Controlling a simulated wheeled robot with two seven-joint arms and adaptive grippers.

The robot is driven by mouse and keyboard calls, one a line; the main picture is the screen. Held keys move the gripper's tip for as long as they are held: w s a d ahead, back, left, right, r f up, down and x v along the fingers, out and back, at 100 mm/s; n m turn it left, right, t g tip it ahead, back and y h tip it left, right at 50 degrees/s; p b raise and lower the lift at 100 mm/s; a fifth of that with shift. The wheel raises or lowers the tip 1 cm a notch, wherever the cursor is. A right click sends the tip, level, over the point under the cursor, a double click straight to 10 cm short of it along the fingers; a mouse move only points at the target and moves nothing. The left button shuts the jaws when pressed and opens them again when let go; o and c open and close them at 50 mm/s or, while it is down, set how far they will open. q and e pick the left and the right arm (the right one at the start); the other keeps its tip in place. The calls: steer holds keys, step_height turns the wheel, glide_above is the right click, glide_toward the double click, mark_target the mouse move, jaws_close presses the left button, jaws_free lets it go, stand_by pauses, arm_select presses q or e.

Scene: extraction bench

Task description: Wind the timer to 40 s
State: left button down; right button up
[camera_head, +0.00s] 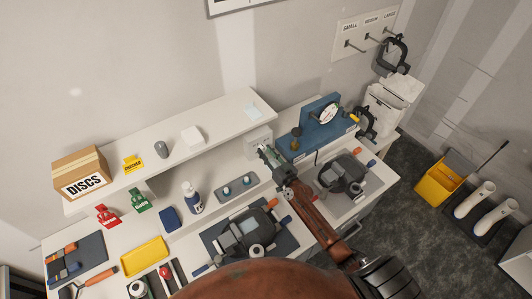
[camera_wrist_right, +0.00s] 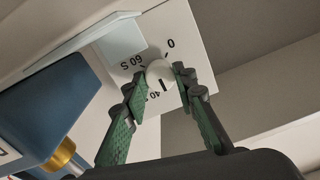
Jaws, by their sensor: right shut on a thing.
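The timer is a white square plate (camera_wrist_right: 196,47) with a round white knob (camera_wrist_right: 159,72). In the right wrist view its printed marks read 0, 40 and 60 S. A dark line on the knob points close to the 40 mark, slightly to its right. In the head view the timer (camera_head: 257,138) is on the wall below the shelf, partly behind my gripper. My right gripper (camera_head: 268,153) is at the timer, its green-padded fingers on either side of the knob and shut on it. The right finger covers part of the dial. My left gripper is not in view.
A white shelf (camera_head: 222,119) runs just above the timer. A blue device (camera_head: 318,128) with a round gauge stands right of it. A grey tray (camera_head: 237,188) and a blue-labelled bottle (camera_head: 192,198) are on the bench to its left.

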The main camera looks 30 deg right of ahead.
stand_by(1.2)
steer(key=o, duration=1.2)
steer(key=shift+c, duration=0.2)
steer(key=shift+s, duration=0.1)
steer(key=s+d, duration=0.1)
steer(key=s, duration=1)
steer(key=shift+s+d, duration=0.35)
steer(key=shift+d, duration=0.05)
